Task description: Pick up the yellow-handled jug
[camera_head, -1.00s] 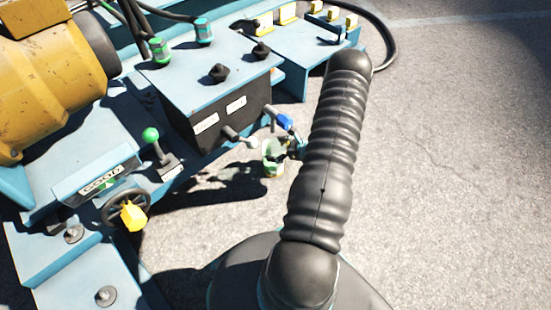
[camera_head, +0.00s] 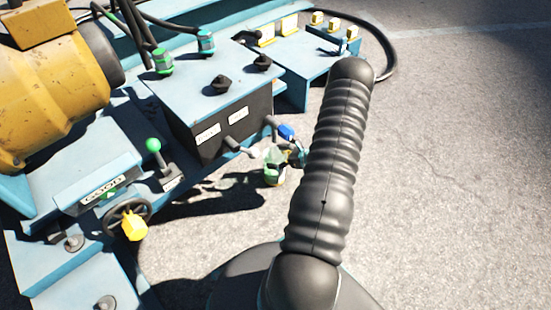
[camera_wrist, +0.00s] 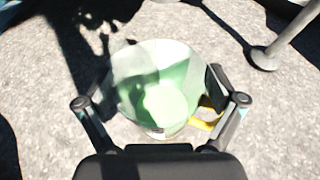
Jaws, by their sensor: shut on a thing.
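The jug (camera_wrist: 155,85) is pale, see-through and green-tinted, with a yellow handle (camera_wrist: 206,118) at its lower right in the wrist view. My gripper (camera_wrist: 160,97) has a finger on each side of it and is shut on it. The right finger partly covers the handle. In the head view the jug (camera_head: 273,168) is small, below the blue-handled tap (camera_head: 286,131), with my dark arm just right of it. Whether its base touches the ground is unclear.
The blue cable-reel machine fills the left of the head view, with a dark control box (camera_head: 222,125), a green-knobbed lever (camera_head: 154,146) and a yellow-gripped handwheel (camera_head: 133,226). A metal leg with a round foot (camera_wrist: 265,58) stands near the jug. Open pavement (camera_head: 455,190) lies right.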

